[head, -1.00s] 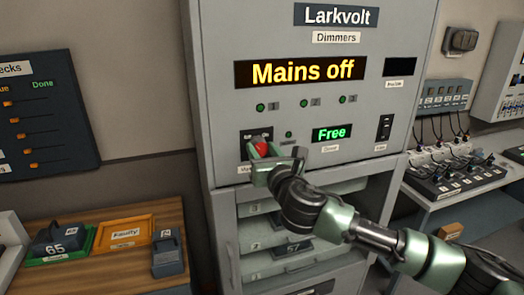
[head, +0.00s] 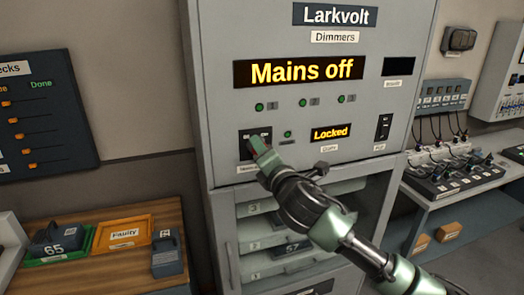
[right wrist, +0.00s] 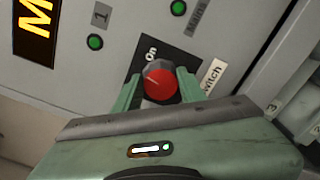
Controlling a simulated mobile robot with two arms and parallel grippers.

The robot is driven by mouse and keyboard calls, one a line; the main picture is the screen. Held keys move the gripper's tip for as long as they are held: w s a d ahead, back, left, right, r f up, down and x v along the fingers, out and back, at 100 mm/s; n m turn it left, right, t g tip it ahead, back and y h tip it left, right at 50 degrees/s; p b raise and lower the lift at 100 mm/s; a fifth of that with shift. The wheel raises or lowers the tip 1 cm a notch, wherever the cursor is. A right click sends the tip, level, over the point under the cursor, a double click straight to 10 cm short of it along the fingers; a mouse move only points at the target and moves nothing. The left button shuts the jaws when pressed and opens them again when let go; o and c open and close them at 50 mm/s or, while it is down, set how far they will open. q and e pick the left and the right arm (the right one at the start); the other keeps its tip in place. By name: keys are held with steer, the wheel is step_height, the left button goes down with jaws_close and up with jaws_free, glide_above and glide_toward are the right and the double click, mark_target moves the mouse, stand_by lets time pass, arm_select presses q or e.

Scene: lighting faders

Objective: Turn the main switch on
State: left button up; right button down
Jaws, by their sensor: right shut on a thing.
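The main switch is a red rotary knob (right wrist: 160,83) on a black plate (right wrist: 140,68) marked "On", seen in the right wrist view. My right gripper (right wrist: 160,88) has its two green fingers on either side of the knob and is shut on it. In the head view my right gripper (head: 258,148) covers the knob in front of the black plate (head: 245,138). The display (head: 306,71) on the grey cabinet reads "Mains off". My left gripper is not in view.
A small display (head: 330,133) reads "Locked". A black rocker switch (head: 384,127) is to its right. Shelves with dimmer modules (head: 268,238) lie below the panel. A wooden table (head: 125,275) with trays stands at left, and a bench (head: 440,200) with plugs at right.

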steer(key=m, duration=0.6)
steer(key=shift+f, duration=0.15)
steer(key=shift+m, duration=0.4)
steer(key=c, duration=0.8)
jaws_free()
steer(key=shift+c, duration=0.2)
steer(key=shift+d, duration=0.1)
steer(key=shift+s, duration=0.1)
steer(key=b+v, duration=0.2)
steer(key=v, duration=0.5)
steer(key=shift+s, duration=0.25)
steer(key=shift+d, duration=0.1)
